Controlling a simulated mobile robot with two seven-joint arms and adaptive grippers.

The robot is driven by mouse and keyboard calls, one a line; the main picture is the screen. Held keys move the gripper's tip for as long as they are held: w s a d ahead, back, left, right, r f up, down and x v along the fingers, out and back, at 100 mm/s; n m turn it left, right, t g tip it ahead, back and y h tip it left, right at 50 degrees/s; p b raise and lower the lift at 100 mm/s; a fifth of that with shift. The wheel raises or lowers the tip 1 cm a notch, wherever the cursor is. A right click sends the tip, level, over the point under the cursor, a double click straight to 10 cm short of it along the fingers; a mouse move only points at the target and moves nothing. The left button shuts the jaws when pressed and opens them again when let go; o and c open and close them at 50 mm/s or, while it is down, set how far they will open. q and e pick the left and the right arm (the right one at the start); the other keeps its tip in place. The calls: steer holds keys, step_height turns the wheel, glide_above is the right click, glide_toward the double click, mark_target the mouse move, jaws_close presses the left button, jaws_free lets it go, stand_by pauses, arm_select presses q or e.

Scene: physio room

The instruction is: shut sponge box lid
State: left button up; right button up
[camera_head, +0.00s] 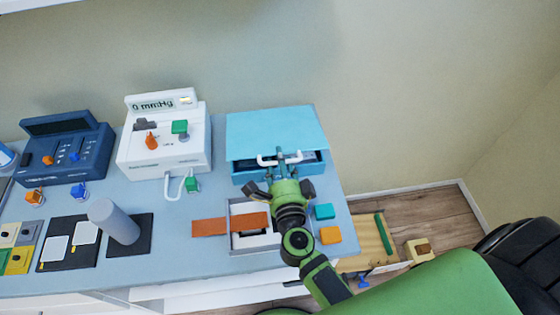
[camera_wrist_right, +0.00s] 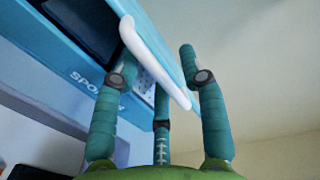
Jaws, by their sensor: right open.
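The light-blue sponge box (camera_head: 245,168) stands at the back right of the counter. Its lid (camera_head: 275,128) is partly open, with a dark gap below its front edge. The box front with part of a "SPO..." label (camera_wrist_right: 84,78) shows in the right wrist view. A white handle (camera_head: 266,160) is on the lid's front. My right gripper (camera_head: 279,160) is at this handle. In the right wrist view its fingers (camera_wrist_right: 160,75) are spread, with the handle (camera_wrist_right: 150,58) between them; contact is unclear. My left gripper is not in view.
A white pressure device (camera_head: 165,155) and a dark-blue device (camera_head: 65,155) stand left of the box. A grey cylinder (camera_head: 113,221), a brown strip (camera_head: 209,227), a teal block (camera_head: 324,211) and an orange block (camera_head: 330,235) are on the counter nearby.

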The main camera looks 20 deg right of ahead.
jaws_close()
steer(key=f+b, duration=0.2)
steer(key=f, duration=0.1)
steer(key=shift+s+f, duration=0.2)
steer(key=shift+s, duration=0.15)
steer(key=shift+r, duration=0.15)
jaws_free()
steer(key=v, duration=1.1)
steer(key=shift+a, duration=0.1)
steer(key=shift+s+a, duration=0.1)
steer(key=shift+s, duration=0.35)
